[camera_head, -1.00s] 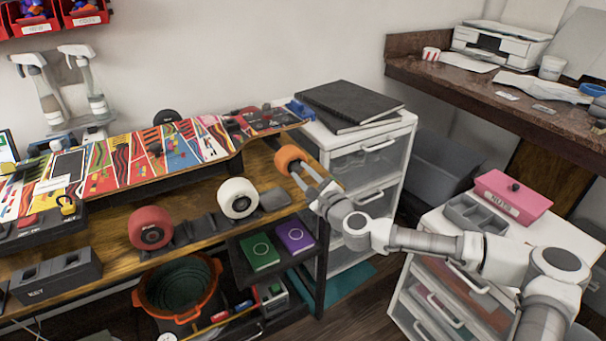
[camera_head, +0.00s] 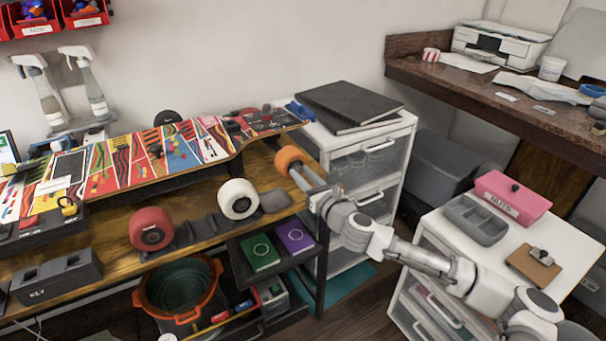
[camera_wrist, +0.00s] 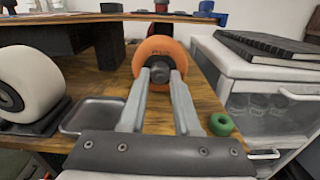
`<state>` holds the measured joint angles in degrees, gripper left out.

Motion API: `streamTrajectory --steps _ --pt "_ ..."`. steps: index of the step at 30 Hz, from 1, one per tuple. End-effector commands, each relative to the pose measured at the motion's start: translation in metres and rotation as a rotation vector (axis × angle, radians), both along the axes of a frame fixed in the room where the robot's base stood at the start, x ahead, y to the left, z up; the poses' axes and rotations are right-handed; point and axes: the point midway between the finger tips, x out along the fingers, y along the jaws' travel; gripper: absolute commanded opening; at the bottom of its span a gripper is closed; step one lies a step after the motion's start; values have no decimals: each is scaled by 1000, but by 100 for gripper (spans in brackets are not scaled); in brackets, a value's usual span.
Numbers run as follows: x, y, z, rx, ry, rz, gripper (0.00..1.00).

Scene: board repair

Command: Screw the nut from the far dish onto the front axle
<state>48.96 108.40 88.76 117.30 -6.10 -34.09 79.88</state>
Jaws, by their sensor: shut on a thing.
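An orange wheel (camera_head: 288,159) stands at the right end of the bench, below the skateboard deck's (camera_head: 180,150) end. In the wrist view the wheel (camera_wrist: 158,59) faces me, with a dark piece at its hub. My gripper (camera_head: 301,174) reaches it from the right; in the wrist view its fingertips (camera_wrist: 160,80) are shut on that small dark piece, apparently the nut (camera_wrist: 160,71). The fingers partly hide it, and the axle end cannot be seen. A grey dish (camera_wrist: 92,115) left of the fingers looks empty.
A green ring (camera_wrist: 221,124) lies right of my fingers. White drawers (camera_head: 375,165) stand close on the right. A grey tray (camera_head: 477,220) and pink box (camera_head: 512,194) are on another cabinet.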

Motion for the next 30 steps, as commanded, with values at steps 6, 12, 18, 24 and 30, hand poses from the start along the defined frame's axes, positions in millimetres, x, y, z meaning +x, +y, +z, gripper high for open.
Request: streamTrajectory --steps 6,12,18,24,30 --pt "1 -1 1 205 138 -2 0" --pt "1 -1 0 233 157 -2 0" --pt "1 -1 1 243 165 -2 0" --pt "1 0 -5 441 296 -1 0" --pt "1 0 -1 602 406 -1 32"
